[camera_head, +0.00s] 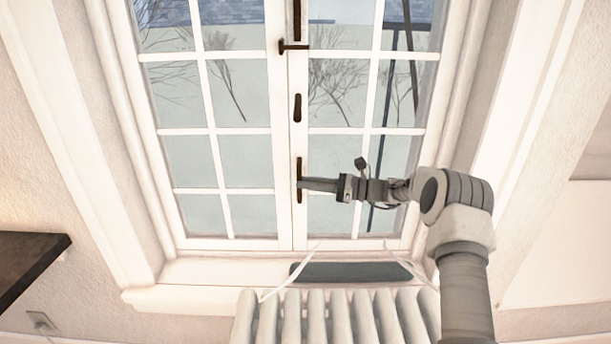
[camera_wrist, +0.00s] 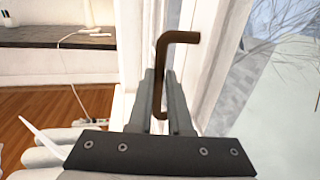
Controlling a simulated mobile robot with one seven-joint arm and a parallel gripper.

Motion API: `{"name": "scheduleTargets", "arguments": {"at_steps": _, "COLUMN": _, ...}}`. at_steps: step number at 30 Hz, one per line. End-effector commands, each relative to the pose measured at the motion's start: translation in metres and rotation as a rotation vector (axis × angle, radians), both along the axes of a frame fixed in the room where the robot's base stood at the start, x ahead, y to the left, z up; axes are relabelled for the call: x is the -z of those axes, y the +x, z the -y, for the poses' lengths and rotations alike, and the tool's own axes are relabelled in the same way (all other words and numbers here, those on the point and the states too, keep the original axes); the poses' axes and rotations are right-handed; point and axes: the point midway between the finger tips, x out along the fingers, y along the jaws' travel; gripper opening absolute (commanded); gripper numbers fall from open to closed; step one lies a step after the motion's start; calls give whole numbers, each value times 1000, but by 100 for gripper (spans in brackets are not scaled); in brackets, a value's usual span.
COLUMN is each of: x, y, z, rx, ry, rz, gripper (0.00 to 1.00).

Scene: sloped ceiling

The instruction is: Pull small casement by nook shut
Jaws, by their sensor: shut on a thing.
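The small casement window has two white-framed leaves with several panes each, a left leaf (camera_head: 211,130) and a right leaf (camera_head: 340,132), in the head view. A dark handle (camera_head: 299,165) sits low on the middle stile. My gripper (camera_head: 304,184) reaches it from the right. In the wrist view, the brown bent handle (camera_wrist: 180,37) stands between the fingers of my gripper (camera_wrist: 161,76), which are shut on its shaft. The leaves look in line or nearly so; I cannot tell whether a small gap remains between them.
A white radiator (camera_head: 330,318) stands below the sill (camera_head: 200,298). A dark catch (camera_head: 293,47) sits higher on the middle stile. A dark shelf (camera_head: 30,258) juts in at the left; in the wrist view, a shelf (camera_wrist: 50,37) carries a cable.

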Motion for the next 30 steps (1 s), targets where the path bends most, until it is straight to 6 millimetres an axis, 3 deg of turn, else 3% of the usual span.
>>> {"name": "scheduleTargets", "arguments": {"at_steps": 8, "x": 3, "y": -7, "z": 1, "rx": -21, "ry": -2, "rz": -4, "gripper": 0}}
{"name": "scheduleTargets", "arguments": {"at_steps": 9, "x": 3, "y": -7, "z": 1, "rx": -22, "ry": -2, "rz": -5, "gripper": 23}}
{"name": "scheduleTargets", "arguments": {"at_steps": 13, "x": 3, "y": -6, "z": 1, "rx": -20, "ry": -2, "rz": -4, "gripper": 46}}
{"name": "scheduleTargets", "arguments": {"at_steps": 23, "x": 2, "y": -5, "z": 4, "rx": -15, "ry": -1, "rz": -2, "gripper": 47}}
{"name": "scheduleTargets", "arguments": {"at_steps": 30, "x": 1, "y": -11, "z": 44, "rx": -11, "ry": 0, "rz": -3, "gripper": 47}}
